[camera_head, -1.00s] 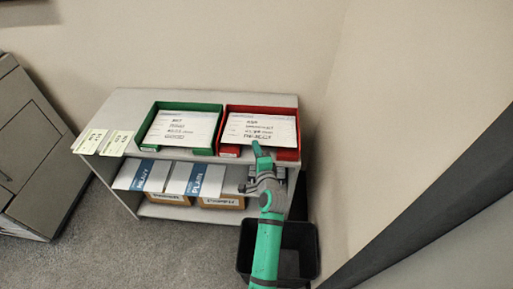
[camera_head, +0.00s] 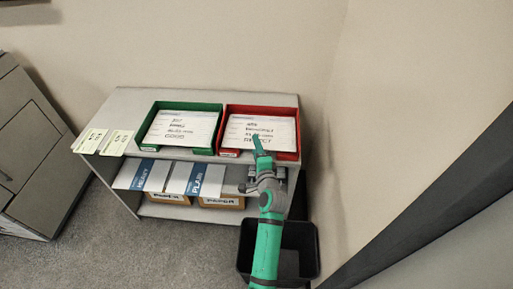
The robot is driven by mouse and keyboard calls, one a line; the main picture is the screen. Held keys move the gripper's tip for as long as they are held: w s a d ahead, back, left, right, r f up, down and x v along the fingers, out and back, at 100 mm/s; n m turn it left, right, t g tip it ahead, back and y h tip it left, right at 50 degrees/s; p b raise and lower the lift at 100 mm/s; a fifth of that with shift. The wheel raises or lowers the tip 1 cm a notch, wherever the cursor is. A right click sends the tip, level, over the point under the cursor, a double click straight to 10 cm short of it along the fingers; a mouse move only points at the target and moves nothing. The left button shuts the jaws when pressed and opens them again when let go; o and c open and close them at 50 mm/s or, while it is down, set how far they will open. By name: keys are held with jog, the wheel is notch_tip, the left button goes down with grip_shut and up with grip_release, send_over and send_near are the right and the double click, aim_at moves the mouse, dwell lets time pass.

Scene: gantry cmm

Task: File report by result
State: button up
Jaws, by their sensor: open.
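A green tray (camera_head: 197,107) and a red tray (camera_head: 286,109) sit side by side on top of a grey shelf unit. A printed sheet (camera_head: 180,127) lies in the green tray; its lowest line seems to read GOOD. Another printed sheet (camera_head: 262,129) lies in the red tray; its lowest line seems to read REJECT. My gripper (camera_head: 258,146) is open, with its green tip over the front edge of the red tray. I see no sheet between its fingers. The arm hides part of the red tray's front.
Two pale cards (camera_head: 103,142) lie at the shelf top's left front corner. Below, on the shelf unit (camera_head: 128,104), are paper packs labelled HEAVY (camera_head: 144,174) and PLAIN (camera_head: 197,179). A black bin (camera_head: 302,236) stands under my arm. A wall closes the right side; grey carpet is clear at front left.

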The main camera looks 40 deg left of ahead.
jog(key=v, duration=1)
jog(key=shift+s+d, duration=0.25)
jog(key=shift+s, duration=0.05)
jog(key=shift+d, duration=0.1)
dwell(0.3)
